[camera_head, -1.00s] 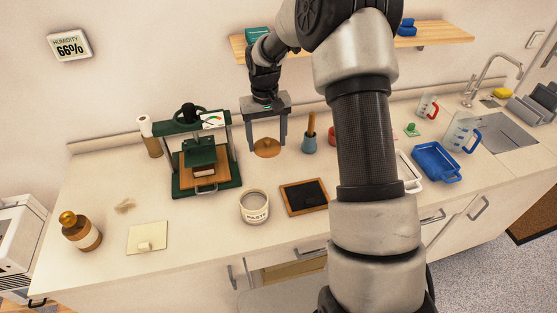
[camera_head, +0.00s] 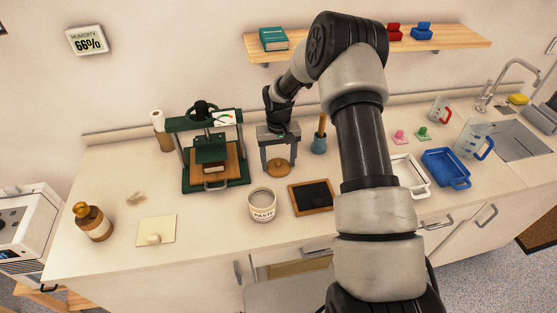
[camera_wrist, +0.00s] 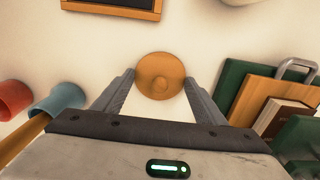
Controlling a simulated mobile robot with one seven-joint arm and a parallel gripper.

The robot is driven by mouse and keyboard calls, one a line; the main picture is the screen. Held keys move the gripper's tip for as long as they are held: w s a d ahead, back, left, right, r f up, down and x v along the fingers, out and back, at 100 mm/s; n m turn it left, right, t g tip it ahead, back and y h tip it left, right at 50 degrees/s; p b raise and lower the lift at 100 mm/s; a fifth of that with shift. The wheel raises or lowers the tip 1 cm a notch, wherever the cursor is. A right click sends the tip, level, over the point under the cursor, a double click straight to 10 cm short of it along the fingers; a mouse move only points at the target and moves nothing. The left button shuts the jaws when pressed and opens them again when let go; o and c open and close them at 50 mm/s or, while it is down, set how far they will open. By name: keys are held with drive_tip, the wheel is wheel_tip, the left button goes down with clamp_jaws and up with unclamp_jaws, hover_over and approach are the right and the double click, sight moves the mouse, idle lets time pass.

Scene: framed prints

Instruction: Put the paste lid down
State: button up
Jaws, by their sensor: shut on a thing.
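The paste lid (camera_head: 278,168) is a round tan wooden disc with a small knob. My gripper (camera_head: 279,167) is shut on it, with one finger at each side. The lid is low over the counter behind the paste jar; I cannot tell if it touches the surface. In the wrist view the lid (camera_wrist: 160,77) shows between the fingertips of my gripper (camera_wrist: 160,78). The white jar labelled PASTE (camera_head: 262,206) stands uncovered in front of the lid.
The green press (camera_head: 211,160) stands left of my gripper. A black slate in a wooden frame (camera_head: 312,196) lies front right. The counter (camera_head: 195,265) has free room near its front edge.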

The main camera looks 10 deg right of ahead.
drive_tip(key=shift+f, duration=0.15)
drive_tip(key=o, duration=1)
drive_tip(key=shift+o, duration=0.2)
